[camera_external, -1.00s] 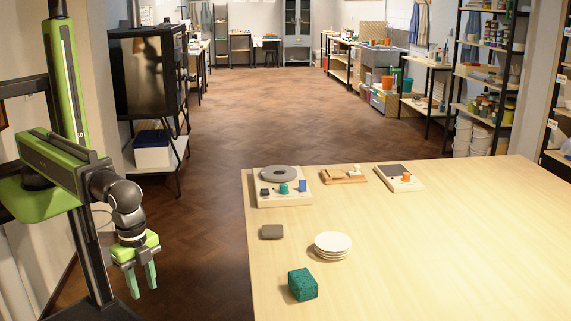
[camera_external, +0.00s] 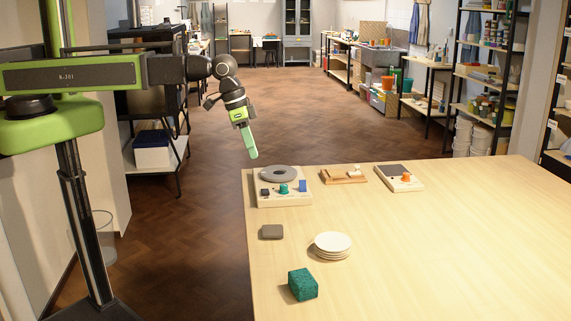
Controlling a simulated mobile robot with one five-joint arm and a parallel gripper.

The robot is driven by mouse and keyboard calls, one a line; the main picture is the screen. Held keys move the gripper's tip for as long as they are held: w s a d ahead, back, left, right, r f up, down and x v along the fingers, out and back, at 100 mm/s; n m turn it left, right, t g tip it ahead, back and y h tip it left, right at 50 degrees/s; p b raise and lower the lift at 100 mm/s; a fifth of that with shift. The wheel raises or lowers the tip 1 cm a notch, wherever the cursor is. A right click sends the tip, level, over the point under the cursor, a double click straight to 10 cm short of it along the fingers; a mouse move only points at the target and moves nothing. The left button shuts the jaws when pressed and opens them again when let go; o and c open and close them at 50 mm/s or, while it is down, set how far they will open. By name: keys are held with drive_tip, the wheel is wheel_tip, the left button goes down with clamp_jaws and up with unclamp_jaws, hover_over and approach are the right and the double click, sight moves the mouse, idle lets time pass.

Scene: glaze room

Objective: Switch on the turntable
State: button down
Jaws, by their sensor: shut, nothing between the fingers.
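The turntable (camera_external: 302,174) is a cream box with a round grey disc on top, at the table's far left corner. On its front part are a dark switch (camera_external: 265,192), a teal knob (camera_external: 284,189) and a blue piece (camera_external: 303,186). Which way the switches are set is too small to tell. My gripper (camera_external: 251,154) is shut and empty, with its green fingers pointing down. It hangs in the air left of and behind the turntable, apart from it.
The wooden table (camera_external: 430,250) also bears a wooden tool (camera_external: 344,174), a device with an orange knob (camera_external: 400,179), a grey block (camera_external: 272,232), stacked white discs (camera_external: 332,245) and a teal block (camera_external: 303,284). The table's right part is clear.

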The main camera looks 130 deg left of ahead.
sight(266, 192)
drive_tip(key=shift+n, duration=0.4)
drive_tip(key=s+a+r, duration=0.1)
drive_tip(key=s+a, duration=0.1)
drive_tip(key=a, duration=0.1)
drive_tip(key=shift+s+r, duration=0.25)
drive_tip(key=shift+r, duration=0.1)
drive_tip(key=b+x, duration=0.8)
drive_tip(key=x, duration=0.1)
drive_tip(key=b+x, duration=0.4)
drive_tip(key=shift+s+d+f+b, duration=0.2)
drive_tip(key=shift+d+f+b, duration=0.15)
drive_tip(key=shift+f+b, duration=0.05)
drive_tip(key=shift+f, duration=0.2)
drive_tip(key=shift+r, duration=0.1)
drive_tip(key=shift+d, duration=0.1)
